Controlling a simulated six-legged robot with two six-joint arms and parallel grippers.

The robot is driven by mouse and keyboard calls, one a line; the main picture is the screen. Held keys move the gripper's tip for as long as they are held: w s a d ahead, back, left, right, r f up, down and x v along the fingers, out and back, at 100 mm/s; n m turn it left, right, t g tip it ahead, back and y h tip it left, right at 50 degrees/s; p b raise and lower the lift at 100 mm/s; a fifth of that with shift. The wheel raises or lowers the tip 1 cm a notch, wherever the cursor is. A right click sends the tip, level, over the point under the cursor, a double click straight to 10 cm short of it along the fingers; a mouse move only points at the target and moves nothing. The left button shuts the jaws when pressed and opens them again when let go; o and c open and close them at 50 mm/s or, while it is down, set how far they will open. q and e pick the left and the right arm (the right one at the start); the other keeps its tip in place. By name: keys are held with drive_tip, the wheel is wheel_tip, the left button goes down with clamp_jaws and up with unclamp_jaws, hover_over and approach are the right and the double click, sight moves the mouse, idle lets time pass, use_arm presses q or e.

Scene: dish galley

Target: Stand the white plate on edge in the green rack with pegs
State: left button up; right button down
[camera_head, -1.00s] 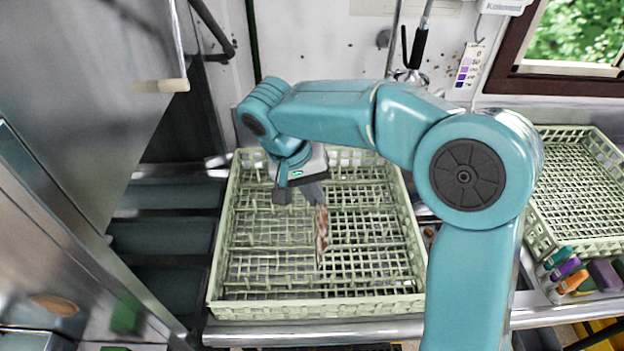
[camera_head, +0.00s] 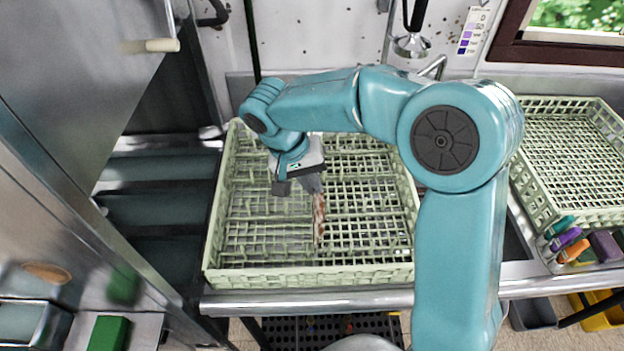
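The green rack with pegs (camera_head: 310,276) is a pale green, open-mesh basket on a metal counter, in the middle of the head view. My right gripper (camera_head: 314,188) hangs over the middle of the rack, pointing down. It looks shut on a thin upright strip, which I take to be the white plate (camera_head: 319,218) seen edge-on, whitish with reddish-brown marks. The plate is in line with the rack's rows, from back to front. I cannot tell whether its lower edge touches the rack floor or sits between pegs. My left gripper is out of view.
A second pale green rack (camera_head: 518,172) stands at the right, with coloured markers or clips (camera_head: 568,240) by its near corner. A steel machine wall (camera_head: 75,90) is close on the left. A tap (camera_head: 412,45) stands behind the rack.

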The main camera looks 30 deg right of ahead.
drive_tip(key=shift+w+d, duration=0.1)
drive_tip(key=c, duration=1.4)
unclamp_jaws()
drive_tip(key=shift+c, duration=0.2)
drive_tip(key=shift+o, duration=1)
drive_tip(key=shift+s+a+r, duration=0.15)
drive_tip(key=shift+s+a, duration=0.1)
drive_tip(key=v, duration=1.6)
drive_tip(key=shift+a+r, duration=0.1)
drive_tip(key=shift+r, duration=0.05)
drive_tip(key=shift+w, duration=0.1)
